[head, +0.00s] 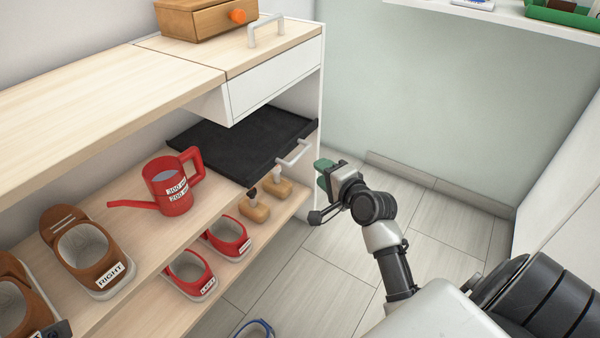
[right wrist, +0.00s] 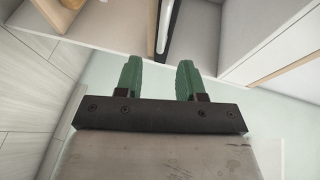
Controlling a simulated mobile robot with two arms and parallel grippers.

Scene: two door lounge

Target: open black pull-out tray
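The black pull-out tray (head: 235,148) sits under the white drawer of the wooden unit, above the lower shelf. Its pale bar handle (head: 293,156) is on its front edge. My right gripper (head: 324,174), with green fingers, is just right of the handle and apart from it. In the right wrist view my right gripper (right wrist: 159,78) is open, with a clear gap and nothing between the fingers. My left gripper cannot be made out; a small dark part at the lower left edge of the head view is unclear.
A red watering can (head: 172,190) and brown shoes (head: 85,248) stand on the shelf left of the tray. Red shoes (head: 229,238) and wooden blocks (head: 255,208) are below. A wooden box (head: 205,18) is on top. The floor (head: 330,250) in front is mostly clear.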

